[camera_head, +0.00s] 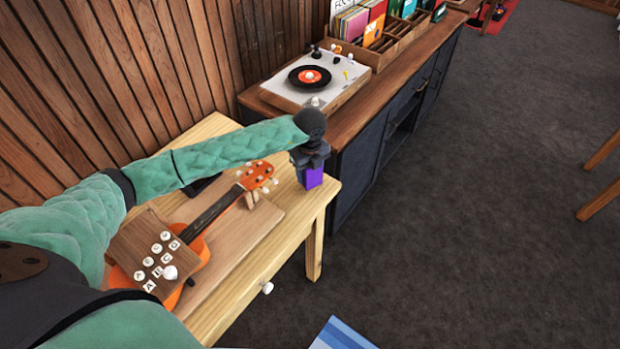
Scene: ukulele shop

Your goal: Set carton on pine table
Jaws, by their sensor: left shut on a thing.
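The carton (312,178) is a small purple box at the far right corner of the pine table (302,213). My left arm reaches across the table from the left, and its dark gripper (310,163) points down, shut on the top of the carton. The gripper hides the carton's upper part. I cannot tell whether the carton's base touches the tabletop or hangs slightly above it. My right gripper is not in view.
An orange ukulele (205,222) rests on a wooden board on the table, with a block of lettered knobs (160,255) near its body. A turntable (312,78) and a record crate (385,45) stand on the dark cabinet behind. Open grey floor (480,200) lies right.

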